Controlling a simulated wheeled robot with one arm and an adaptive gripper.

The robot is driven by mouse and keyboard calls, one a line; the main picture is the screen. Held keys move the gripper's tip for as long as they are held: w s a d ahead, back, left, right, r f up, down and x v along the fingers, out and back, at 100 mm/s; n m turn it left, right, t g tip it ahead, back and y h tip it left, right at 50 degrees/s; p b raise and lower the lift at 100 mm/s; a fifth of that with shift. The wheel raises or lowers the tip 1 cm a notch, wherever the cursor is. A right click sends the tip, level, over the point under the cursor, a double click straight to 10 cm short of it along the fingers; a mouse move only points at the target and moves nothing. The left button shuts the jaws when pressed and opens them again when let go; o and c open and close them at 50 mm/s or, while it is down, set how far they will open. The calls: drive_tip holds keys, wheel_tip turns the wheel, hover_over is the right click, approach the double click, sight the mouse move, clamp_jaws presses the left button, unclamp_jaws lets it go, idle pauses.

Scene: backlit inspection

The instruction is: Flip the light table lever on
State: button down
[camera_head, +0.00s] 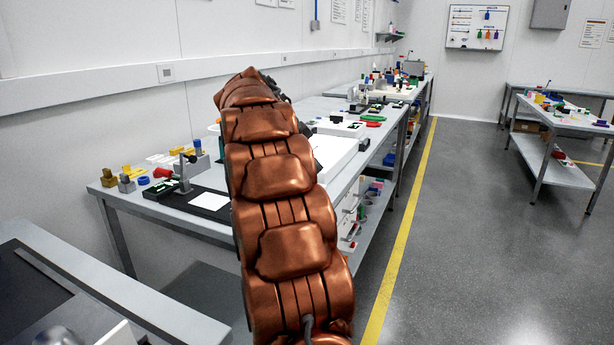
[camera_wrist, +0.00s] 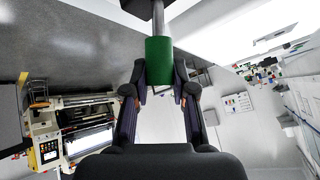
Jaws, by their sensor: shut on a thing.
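In the wrist view my gripper (camera_wrist: 160,76) is shut on the lever, with one finger on each side of its green cylindrical grip (camera_wrist: 158,50). In the head view my copper-coloured arm reaches over the bench and hides my gripper and the lever. A white box-like unit (camera_head: 338,152), which may be the light table, shows partly to the right of the arm. I cannot tell whether it is lit.
A long grey bench (camera_head: 150,208) runs along the left wall, with a stand, blocks and small parts on it. Another bench (camera_head: 555,174) stands at the far right. The grey floor between them is clear, with a yellow line (camera_head: 408,225) along it.

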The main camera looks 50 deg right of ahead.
drive_tip(key=shift+s+d+f+m+t+y+b, duration=0.1)
drive_tip(key=shift+s+f+m+t+b, duration=0.2)
drive_tip(key=shift+b, duration=0.45)
drive_tip(key=shift+s+f+m+t+y+b, duration=0.1)
drive_tip(key=shift+s+t+b, duration=0.3)
drive_tip(key=shift+b, duration=0.4)
drive_tip(key=shift+s+d+f+m+t+y+b, duration=0.15)
drive_tip(key=shift+s+t+b, duration=0.2)
drive_tip(key=shift+b, duration=0.4)
drive_tip(key=c, duration=0.9)
unclamp_jaws()
drive_tip(key=shift+a+r, duration=0.1)
drive_tip(key=shift+r, duration=0.1)
drive_tip(key=v, duration=1.1)
drive_tip(key=shift+s+a+r, duration=0.15)
drive_tip(key=shift+a+r, duration=0.1)
drive_tip(key=shift+a, duration=0.1)
